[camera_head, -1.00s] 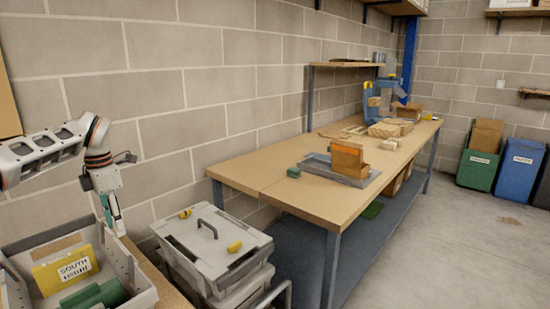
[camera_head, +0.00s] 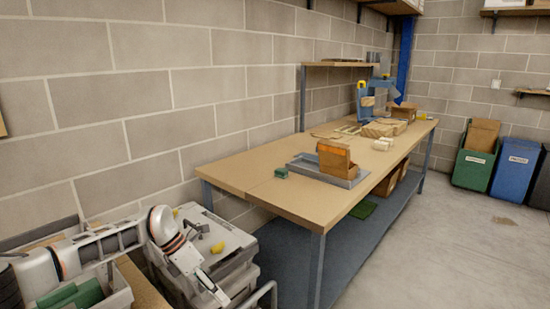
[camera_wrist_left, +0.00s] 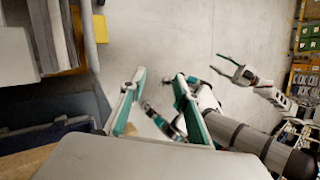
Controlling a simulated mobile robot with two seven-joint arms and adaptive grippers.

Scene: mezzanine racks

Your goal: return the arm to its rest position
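My left arm comes in low at the left of the head view, over a grey bin (camera_head: 118,299) and beside a lidded grey tote. My left gripper (camera_head: 212,287) points down and to the right in front of the tote; its fingers are hard to make out there. In the left wrist view, the left gripper (camera_wrist_left: 160,76) shows two teal fingers spread apart with only floor between them. My right gripper (camera_wrist_left: 226,68) also shows in the left wrist view, its teal fingers apart and nothing between them.
The lidded grey tote (camera_head: 215,240) has yellow latches. A long wooden workbench (camera_head: 255,195) holds a grey tray (camera_head: 345,181) with an orange-brown box. Green items lie in the bin. A block wall (camera_head: 140,130) stands behind. Open floor (camera_head: 440,255) lies to the right.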

